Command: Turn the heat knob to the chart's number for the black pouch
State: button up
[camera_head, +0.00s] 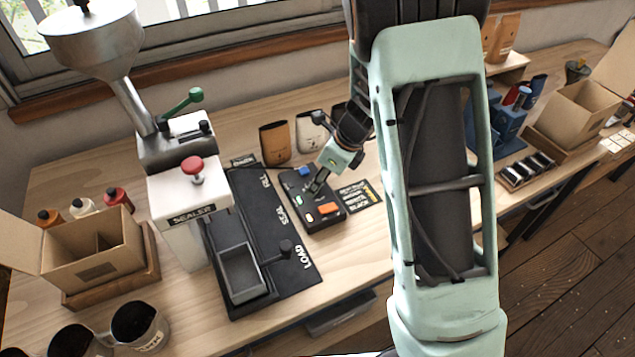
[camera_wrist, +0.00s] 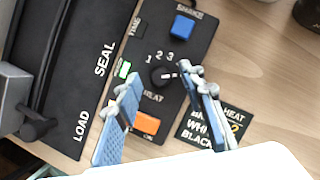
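The heat knob (camera_wrist: 160,76) is a small dark dial on the black control panel (camera_wrist: 161,108), below the printed numbers 1, 2 and 3. Its white mark points to the right in the wrist view. My gripper (camera_wrist: 161,75) is open, with one fingertip on each side of the knob; contact cannot be told. In the head view my gripper (camera_head: 318,184) is over the panel. The chart (camera_wrist: 236,112) lies right of the panel. WHITE and BLACK can be read, but a finger covers part, and black's number is not clear. The black pouch (camera_head: 338,112) stands behind, partly hidden by my arm.
The panel carries a blue button (camera_wrist: 182,26), an orange button (camera_wrist: 146,122) and a lit green light (camera_wrist: 125,68). The sealer (camera_head: 190,205) with its black base stands left. Brown (camera_head: 275,143) and white (camera_head: 309,132) pouches stand behind the panel.

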jog(key=shift+w+a+f, duration=0.1)
jog(key=shift+a+f, duration=0.05)
jog(key=shift+f, duration=0.2)
jog(key=shift+c, duration=0.5)
grip_shut()
jog(key=shift+n, duration=0.3)
jog(key=n+g, duration=0.1)
jog(key=n, duration=0.1)
jog(key=n+g, duration=0.1)
jog(key=n, duration=0.2)
jog(key=shift+w+y, duration=0.2)
jog(key=shift+y, duration=0.2)
jog(key=n+g, duration=0.1)
jog(key=n, duration=0.2)
jog(key=n+g, duration=0.1)
jog(key=n, duration=0.2)
jog(key=shift+w+h, duration=0.1)
jog(key=shift+h, duration=0.3)
